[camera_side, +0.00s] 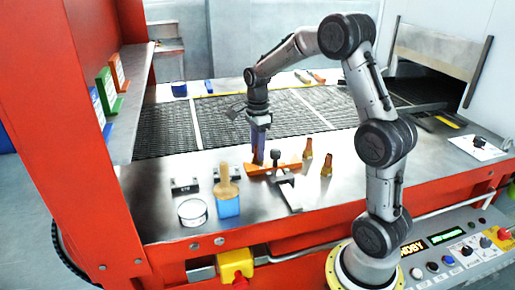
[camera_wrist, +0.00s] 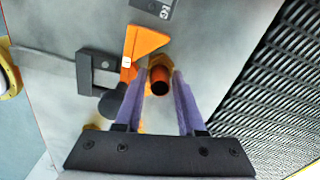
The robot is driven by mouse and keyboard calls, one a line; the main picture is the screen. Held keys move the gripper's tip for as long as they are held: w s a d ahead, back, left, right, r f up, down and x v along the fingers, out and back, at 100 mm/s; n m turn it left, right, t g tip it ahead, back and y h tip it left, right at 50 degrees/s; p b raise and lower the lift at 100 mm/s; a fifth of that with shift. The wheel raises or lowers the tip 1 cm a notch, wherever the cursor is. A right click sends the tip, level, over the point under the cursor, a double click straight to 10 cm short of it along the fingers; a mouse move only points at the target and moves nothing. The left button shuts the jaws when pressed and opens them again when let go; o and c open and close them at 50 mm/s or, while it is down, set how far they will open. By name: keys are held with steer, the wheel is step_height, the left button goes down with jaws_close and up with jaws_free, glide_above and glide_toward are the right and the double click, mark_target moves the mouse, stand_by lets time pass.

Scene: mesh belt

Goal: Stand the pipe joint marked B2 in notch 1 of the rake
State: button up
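My gripper (camera_side: 258,148) has purple fingers and points down beside the orange rake (camera_side: 277,168). In the wrist view the fingers (camera_wrist: 162,72) close on both sides of a copper pipe joint (camera_wrist: 160,80) with a brass hex collar. Its open end faces the camera, so it stands roughly upright. The rake (camera_wrist: 147,42) lies right beside it, with a small white tag on it. I cannot tell whether the joint's foot is in a notch. Two other brass-brown joints (camera_side: 307,149) and (camera_side: 327,165) stand on the table to the right. No B2 mark is readable.
A black clamp (camera_wrist: 95,70) with a round knob holds the rake area. A tin (camera_side: 192,212), a blue cup with a brush (camera_side: 228,206) and dark blocks (camera_side: 185,185) stand at the front left. The mesh belt (camera_side: 165,130) runs behind.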

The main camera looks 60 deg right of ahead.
steer(key=o, duration=0.5)
steer(key=shift+c, duration=0.2)
step_height(320, 180, up, 11)
steer(key=s+a+r+n+t, duration=0.1)
steer(key=s+a+r+n, duration=0.3)
steer(key=a+n, duration=0.2)
steer(key=s+a+f+n+t, duration=0.2)
steer(key=s+a+n, duration=0.4)
steer(key=s+n, duration=0.2)
steer(key=s+a+f+n+t, duration=0.2)
steer(key=s+a+n, duration=0.3)
steer(key=s+n, duration=0.4)
steer(key=shift+a+f+n+t, duration=0.3)
steer(key=shift+a+f+n, duration=0.05)
steer(key=shift+n, duration=0.55)
